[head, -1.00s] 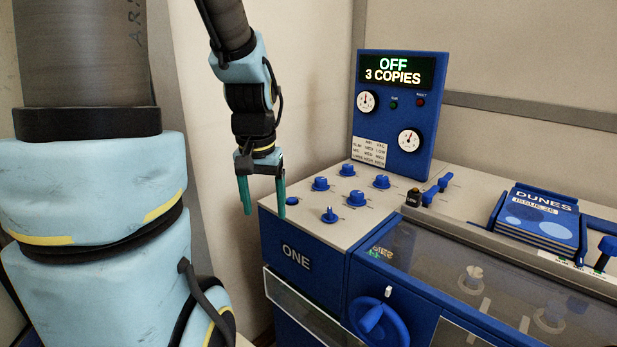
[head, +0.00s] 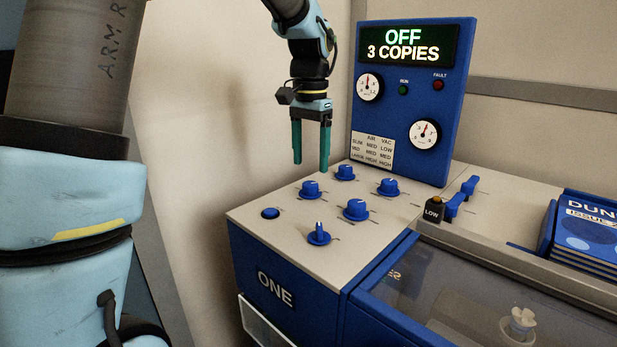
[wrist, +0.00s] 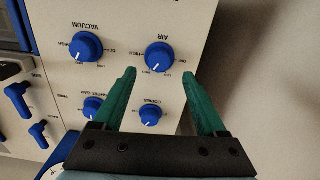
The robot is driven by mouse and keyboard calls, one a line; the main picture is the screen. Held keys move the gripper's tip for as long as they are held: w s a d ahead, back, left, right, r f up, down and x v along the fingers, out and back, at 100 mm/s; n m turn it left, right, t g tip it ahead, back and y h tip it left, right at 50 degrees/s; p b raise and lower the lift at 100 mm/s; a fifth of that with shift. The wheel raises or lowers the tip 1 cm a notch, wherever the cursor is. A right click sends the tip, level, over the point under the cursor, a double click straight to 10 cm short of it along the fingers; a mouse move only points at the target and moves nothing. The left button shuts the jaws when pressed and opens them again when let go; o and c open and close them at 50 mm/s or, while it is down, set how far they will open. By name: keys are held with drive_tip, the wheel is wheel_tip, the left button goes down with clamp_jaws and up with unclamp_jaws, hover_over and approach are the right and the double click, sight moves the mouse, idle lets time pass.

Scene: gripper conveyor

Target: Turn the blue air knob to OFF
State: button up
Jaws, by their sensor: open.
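The blue air knob (wrist: 159,57) is under the AIR label in the wrist view, its white mark pointing down and slightly left there. It also shows in the head view (head: 310,189) on the cream panel top. My gripper (head: 311,168) is open and empty, with green fingers pointing down. In the head view the fingertips appear just above and behind this knob. In the wrist view the fingers (wrist: 161,73) lie to either side of the knob's lower edge, apart from it.
A round blue button (head: 270,213) and a pointer knob (head: 319,234) are nearer the front. The blue display panel (head: 410,100) reads OFF, 3 COPIES.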

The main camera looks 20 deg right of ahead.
sight(311, 183)
drive_tip(key=shift+s+f, duration=0.1)
drive_tip(key=shift+f, duration=2.55)
clamp_jaws()
